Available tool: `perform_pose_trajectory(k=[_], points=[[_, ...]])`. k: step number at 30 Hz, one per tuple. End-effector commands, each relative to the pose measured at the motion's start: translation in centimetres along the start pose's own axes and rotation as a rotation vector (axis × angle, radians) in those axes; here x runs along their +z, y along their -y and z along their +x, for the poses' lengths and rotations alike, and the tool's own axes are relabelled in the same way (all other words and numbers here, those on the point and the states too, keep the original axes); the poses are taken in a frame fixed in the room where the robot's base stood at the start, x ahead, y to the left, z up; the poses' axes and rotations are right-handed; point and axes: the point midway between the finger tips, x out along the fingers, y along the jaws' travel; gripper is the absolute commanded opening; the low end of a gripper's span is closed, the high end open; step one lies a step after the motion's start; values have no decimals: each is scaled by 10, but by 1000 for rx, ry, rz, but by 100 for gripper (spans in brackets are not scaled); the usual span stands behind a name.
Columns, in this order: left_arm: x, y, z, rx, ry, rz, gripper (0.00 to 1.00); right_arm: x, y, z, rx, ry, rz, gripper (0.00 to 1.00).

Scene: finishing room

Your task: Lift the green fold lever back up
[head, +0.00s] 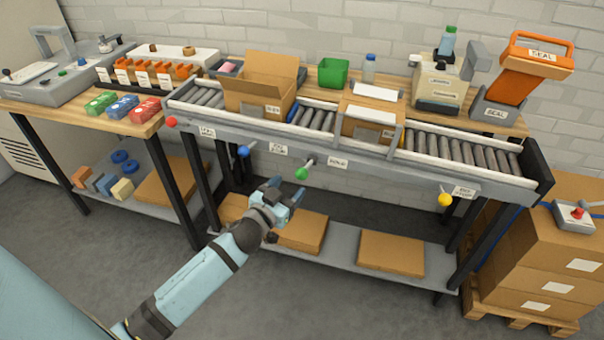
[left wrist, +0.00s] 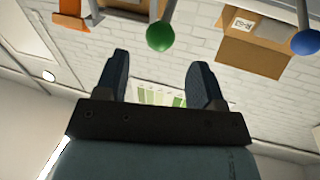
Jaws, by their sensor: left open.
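The green fold lever (head: 302,174) has a round green knob on a short stem at the front rail of the conveyor, and the knob hangs low below the rail. The knob also shows in the left wrist view (left wrist: 160,37), beyond the fingers and above the gap between them. My left gripper (head: 286,194) is open and empty, just below and slightly left of the green knob in the head view, apart from it. Its two dark fingers (left wrist: 160,80) are spread in the left wrist view. My right gripper is in neither view.
A blue knob (head: 243,150) is left of the green one, a red knob (head: 171,122) farther left and a yellow knob (head: 445,200) to the right. The conveyor's front rail (head: 380,165) runs above. Flat cardboard (head: 391,253) lies on the lower shelf.

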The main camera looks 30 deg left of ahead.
Motion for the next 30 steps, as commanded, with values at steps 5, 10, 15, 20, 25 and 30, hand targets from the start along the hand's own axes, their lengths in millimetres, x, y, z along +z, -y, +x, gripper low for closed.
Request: perform_pose_trajectory(k=[5,10,15,20,25,30], points=[[0,0,38,-1,0,1,62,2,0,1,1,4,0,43],[1,0,60,0,1,0,62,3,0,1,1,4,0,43],[1,0,69,-1,1,1,62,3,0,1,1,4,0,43],[1,0,70,-1,2,0,62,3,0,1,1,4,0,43],[1,0,70,-1,2,0,49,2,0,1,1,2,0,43],[1,0,70,0,2,0,10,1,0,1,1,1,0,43]])
